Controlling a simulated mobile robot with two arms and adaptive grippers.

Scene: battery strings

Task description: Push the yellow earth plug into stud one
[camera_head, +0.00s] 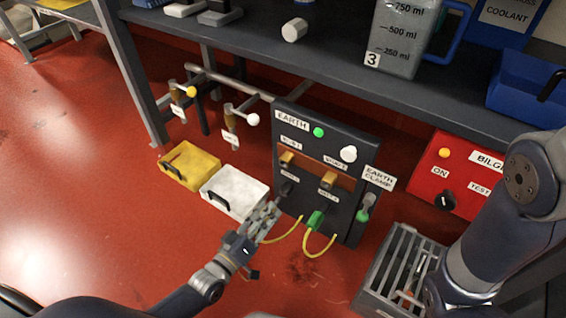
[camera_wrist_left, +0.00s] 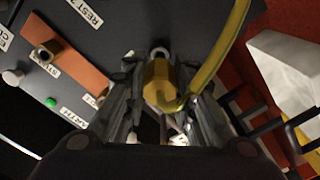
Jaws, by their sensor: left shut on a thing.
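The dark earth panel (camera_head: 352,222) has a copper bar (camera_head: 308,166) with brass stud one (camera_head: 286,159) at left and stud two (camera_head: 328,180) at right. My left gripper (camera_head: 268,216) is at the panel's lower left, below stud one. In the left wrist view it is shut on the yellow plug (camera_wrist_left: 158,86), whose yellow cable (camera_wrist_left: 226,48) curves upward. The plug's far end is close to a grey round fitting on the panel; I cannot tell whether they touch. In the head view my fingers hide the plug. My right gripper is out of frame.
A green plug (camera_head: 315,221) sits at the panel's lower right with a yellow cable loop. Yellow (camera_head: 190,166) and white (camera_head: 235,190) bins stand left of the panel. A metal crate (camera_head: 397,262) and red box (camera_head: 454,172) are at right.

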